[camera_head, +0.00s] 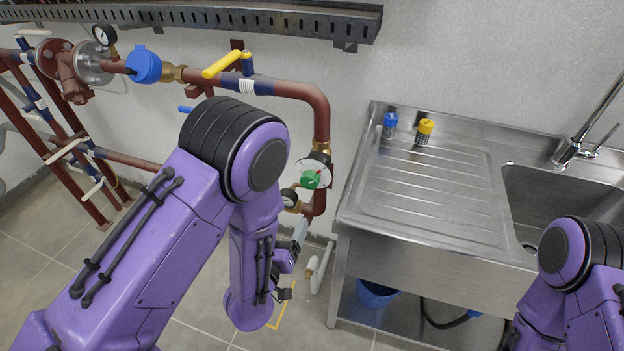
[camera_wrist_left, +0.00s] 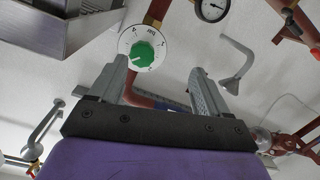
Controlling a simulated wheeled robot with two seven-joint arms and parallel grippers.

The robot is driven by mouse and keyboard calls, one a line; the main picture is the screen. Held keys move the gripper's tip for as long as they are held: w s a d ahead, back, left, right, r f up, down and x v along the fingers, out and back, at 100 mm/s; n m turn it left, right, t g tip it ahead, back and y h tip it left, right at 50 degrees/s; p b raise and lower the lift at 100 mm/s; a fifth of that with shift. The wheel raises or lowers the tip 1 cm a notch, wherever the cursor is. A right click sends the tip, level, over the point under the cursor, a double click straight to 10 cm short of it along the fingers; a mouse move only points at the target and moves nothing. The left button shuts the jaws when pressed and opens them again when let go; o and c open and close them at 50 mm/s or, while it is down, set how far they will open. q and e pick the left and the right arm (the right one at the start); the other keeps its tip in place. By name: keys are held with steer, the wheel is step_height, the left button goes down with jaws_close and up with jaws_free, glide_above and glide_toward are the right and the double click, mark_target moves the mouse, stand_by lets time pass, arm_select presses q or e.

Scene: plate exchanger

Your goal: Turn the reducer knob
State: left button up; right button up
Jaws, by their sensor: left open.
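The reducer knob is a green round knob on a white dial (camera_head: 311,177), mounted on the red-brown pipe left of the sink. It also shows in the left wrist view (camera_wrist_left: 142,54), with markings on the dial around it. My left gripper (camera_head: 298,232) is below the knob in the head view, its fingers partly hidden by the wrist. In the left wrist view, my left gripper (camera_wrist_left: 160,77) has its two grey fingers apart with nothing between them. The knob appears beyond the fingertips, nearer the left finger, and looks untouched. My right gripper is out of sight.
A yellow lever valve (camera_head: 222,64) and a blue-capped meter (camera_head: 144,65) sit on the upper pipe.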

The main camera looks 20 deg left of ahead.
mark_target(307, 183)
arm_select(q)
steer(key=shift+t+h, duration=0.3)
steer(key=shift+t, duration=0.3)
steer(key=w+r, duration=0.1)
steer(key=w, duration=0.2)
steer(key=w+d+r+p, duration=0.1)
steer(key=w, duration=0.3)
steer(key=w+r+p, duration=0.1)
steer(key=w, duration=0.2)
steer(key=shift+w+d+r, duration=0.1)
steer(key=shift+w+d, duration=0.1)
steer(key=shift+d, duration=0.05)
steer(key=shift+w+p, duration=0.3)
steer(key=shift+w, duration=0.3)
steer(key=c, duration=1)
